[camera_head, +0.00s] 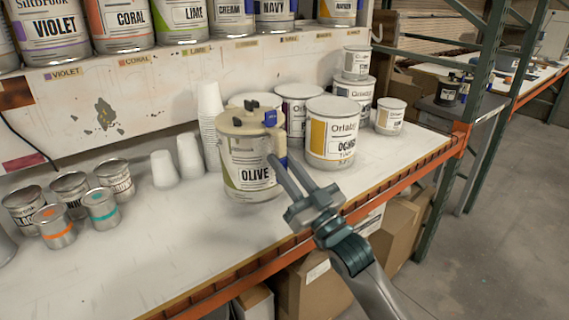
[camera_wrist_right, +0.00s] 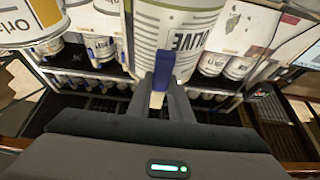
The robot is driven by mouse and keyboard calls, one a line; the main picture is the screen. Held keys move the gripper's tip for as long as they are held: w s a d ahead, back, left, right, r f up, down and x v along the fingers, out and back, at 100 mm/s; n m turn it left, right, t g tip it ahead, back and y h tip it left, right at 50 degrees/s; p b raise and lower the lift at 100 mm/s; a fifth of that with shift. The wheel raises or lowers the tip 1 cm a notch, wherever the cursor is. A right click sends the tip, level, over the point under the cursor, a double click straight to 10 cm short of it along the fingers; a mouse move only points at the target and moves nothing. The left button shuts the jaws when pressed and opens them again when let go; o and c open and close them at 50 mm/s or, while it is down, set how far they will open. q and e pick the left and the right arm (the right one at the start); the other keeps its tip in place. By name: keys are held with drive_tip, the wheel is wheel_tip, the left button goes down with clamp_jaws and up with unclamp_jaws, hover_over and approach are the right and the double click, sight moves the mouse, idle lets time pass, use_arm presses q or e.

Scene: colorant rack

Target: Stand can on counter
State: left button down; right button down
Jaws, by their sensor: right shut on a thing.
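The cream can labelled OLIVE (camera_head: 250,165) is upright at the counter's middle, with a lid and dark and blue fittings on top. A blue and beige handle or spout runs down its right side. My right gripper (camera_head: 277,165) reaches it from the lower right, its fingers at that side part. In the right wrist view the fingers (camera_wrist_right: 162,92) are shut on the blue and beige part (camera_wrist_right: 160,80), with the OLIVE can (camera_wrist_right: 178,35) just beyond. I cannot tell whether the can's base touches the white counter (camera_head: 150,235). My left gripper is not in view.
White Orlab cans (camera_head: 331,135) stand close behind and right of the OLIVE can. Paper cups (camera_head: 208,120) stand behind it. An orange beam (camera_head: 400,185) edges the front.

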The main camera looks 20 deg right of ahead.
drive_tip(key=shift+f, duration=1.2)
drive_tip(key=shift+s+f, duration=0.15)
drive_tip(key=shift+f, duration=0.35)
drive_tip(key=c, duration=1.8)
unclamp_jaws()
drive_tip(key=shift+f, duration=0.4)
drive_tip(key=shift+c, duration=0.2)
drive_tip(key=shift+o, duration=1.1)
drive_tip(key=shift+r, duration=0.15)
